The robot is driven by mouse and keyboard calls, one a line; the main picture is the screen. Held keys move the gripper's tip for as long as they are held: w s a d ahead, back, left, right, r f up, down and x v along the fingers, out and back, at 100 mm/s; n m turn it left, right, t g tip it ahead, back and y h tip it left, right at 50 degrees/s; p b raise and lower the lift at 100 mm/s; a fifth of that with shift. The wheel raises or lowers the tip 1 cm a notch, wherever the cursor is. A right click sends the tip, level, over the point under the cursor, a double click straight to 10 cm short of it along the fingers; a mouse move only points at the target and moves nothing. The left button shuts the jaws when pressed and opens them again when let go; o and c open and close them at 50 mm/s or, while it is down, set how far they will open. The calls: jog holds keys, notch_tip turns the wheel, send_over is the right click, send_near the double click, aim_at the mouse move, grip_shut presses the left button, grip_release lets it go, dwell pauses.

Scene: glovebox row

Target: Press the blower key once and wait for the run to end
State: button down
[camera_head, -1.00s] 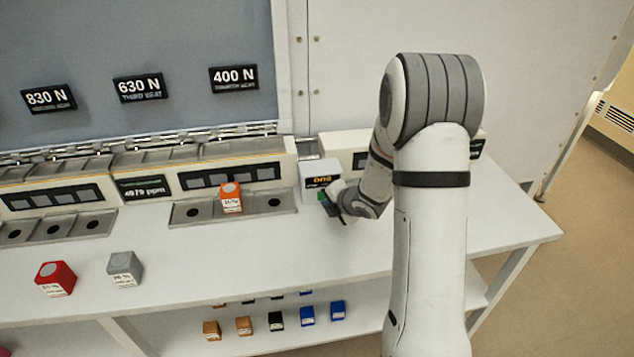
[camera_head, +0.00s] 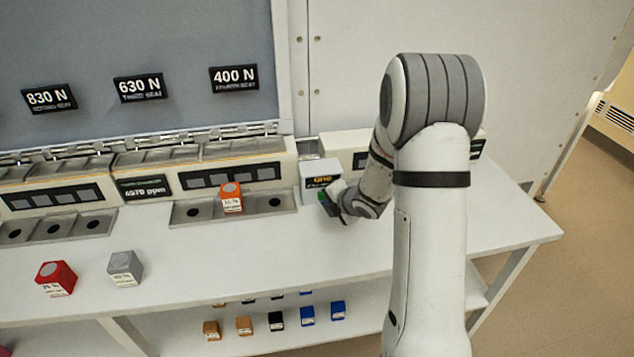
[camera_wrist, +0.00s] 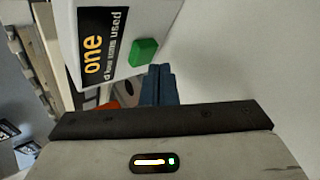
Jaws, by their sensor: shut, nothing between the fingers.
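The blower box (camera_head: 318,170) is a white unit on the bench, with a black label that reads "one" in yellow. Its green key (camera_wrist: 143,52) shows clearly in the wrist view; in the head view it is mostly hidden by my gripper (camera_head: 334,204). The wrist view shows my gripper's dark fingers (camera_wrist: 159,82) closed together and empty, just below and right of the key. I cannot tell whether the fingertips touch it. A small display (camera_head: 145,188) left of the box reads about 4970 ppm.
An orange block (camera_head: 231,198) sits in the tray left of the box. A red block (camera_head: 55,279) and a grey block (camera_head: 125,268) stand on the front of the bench. Signs with 830 N, 630 N and 400 N (camera_head: 233,79) hang behind.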

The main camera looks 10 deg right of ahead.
jog(key=shift+w, duration=0.1)
jog(key=shift+w, duration=0.55)
dwell(0.4)
jog(key=shift+s, duration=0.1)
jog(key=shift+s+b, duration=0.5)
jog(key=shift+s, duration=0.05)
jog(key=shift+s, duration=0.15)
jog(key=shift+s+b, duration=1.2)
jog(key=shift+s, duration=1.7)
